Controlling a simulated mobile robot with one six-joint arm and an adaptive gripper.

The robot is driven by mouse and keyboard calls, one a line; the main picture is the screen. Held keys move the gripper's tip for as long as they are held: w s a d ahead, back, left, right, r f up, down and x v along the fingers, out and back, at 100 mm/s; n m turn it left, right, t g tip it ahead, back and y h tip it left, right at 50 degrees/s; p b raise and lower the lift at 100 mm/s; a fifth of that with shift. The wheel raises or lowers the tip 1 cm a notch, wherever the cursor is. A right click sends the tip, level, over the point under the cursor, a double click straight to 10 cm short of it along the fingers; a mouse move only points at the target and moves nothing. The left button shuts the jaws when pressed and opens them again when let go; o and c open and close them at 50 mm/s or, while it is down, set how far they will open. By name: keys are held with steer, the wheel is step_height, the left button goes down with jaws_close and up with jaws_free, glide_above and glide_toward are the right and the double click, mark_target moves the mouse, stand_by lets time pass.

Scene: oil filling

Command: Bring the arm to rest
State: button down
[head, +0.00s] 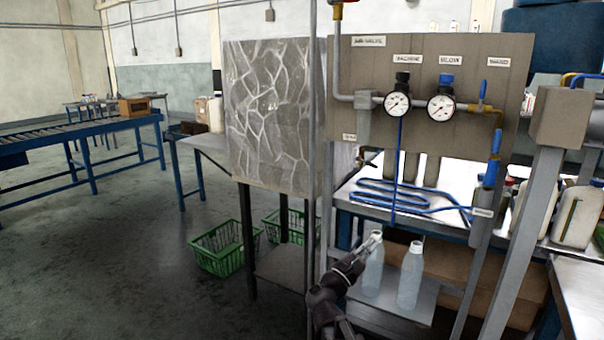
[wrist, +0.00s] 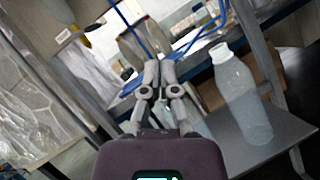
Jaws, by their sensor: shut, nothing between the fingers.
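My gripper (head: 371,241) is in the head view at lower centre, at the end of my dark arm. It is near the neck of the left clear bottle (head: 372,275) and overlaps it in the picture. In the wrist view my gripper (wrist: 158,72) points up the middle with its fingers together and nothing between them. A second clear bottle (head: 409,278) stands upright to the right on the same low shelf. One bottle (wrist: 240,95) shows clearly in the wrist view, right of my gripper. Whether my gripper touches the left bottle I cannot tell.
A panel (head: 365,75) with two gauges, pipes and blue-handled valves stands above the bottles. A grey post (head: 313,150) is just left of my gripper. Green crates (head: 217,250) lie on the floor at left. The floor (head: 110,270) further left is clear.

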steer(key=s+d+f+m+g+y, duration=0.35)
steer(key=f+m+g, duration=0.2)
steer(key=f, duration=0.25)
steer(key=s+d+f+m+g+y, duration=0.2)
steer(key=s+d+f+m+g, duration=0.1)
steer(key=d+f+m+g, duration=0.25)
steer(key=s+a+f+m+g+y, duration=0.4)
steer(key=s+a+f+m+y, duration=0.5)
steer(key=f+y, duration=0.3)
step_height(320, 180, up, 31)
steer(key=p, duration=3.1)
steer(key=shift+s+a+n, duration=0.2)
steer(key=shift+a+n, duration=0.1)
steer(key=shift+n, duration=0.1)
steer(key=c, duration=1.4)
jaws_free()
steer(key=shift+f, duration=0.15)
